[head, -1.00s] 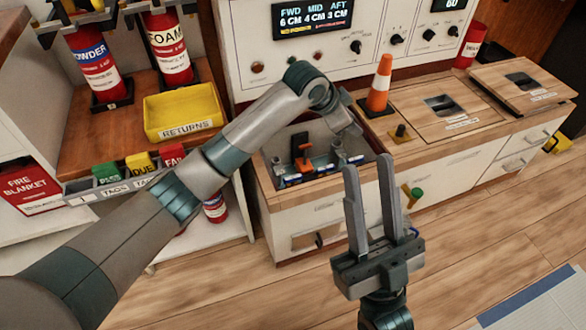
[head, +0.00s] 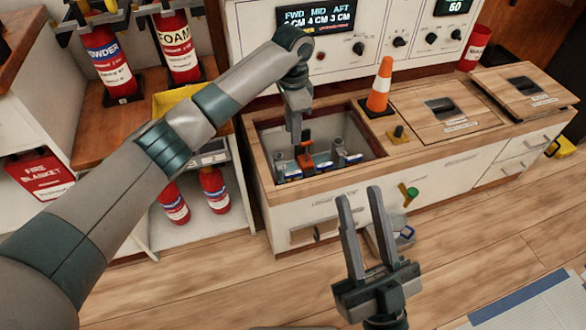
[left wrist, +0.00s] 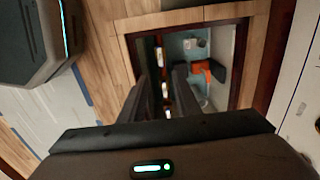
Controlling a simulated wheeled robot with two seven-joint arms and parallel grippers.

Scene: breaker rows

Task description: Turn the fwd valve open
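An open bay (head: 262,160) in the wooden counter holds blue-and-white fittings (head: 338,160) and an orange-and-black part (head: 306,160). I cannot tell for certain which part is the fwd valve. The orange-and-black part also shows in the left wrist view (left wrist: 205,70), right of the fingers. My left gripper (head: 297,138) points down over the bay. Its two fingers (left wrist: 165,90) stand apart in the wrist view with nothing held between them; its tips are hard to see in the head view. My right gripper (head: 358,198) is open and empty in front of the cabinet.
A green knob (head: 411,192) sticks out of the cabinet front. An orange cone (head: 380,86) and a small brass fitting (head: 397,134) stand right of the bay. Wooden hatch covers (head: 450,112) lie further right. A display panel (head: 318,20) rises behind.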

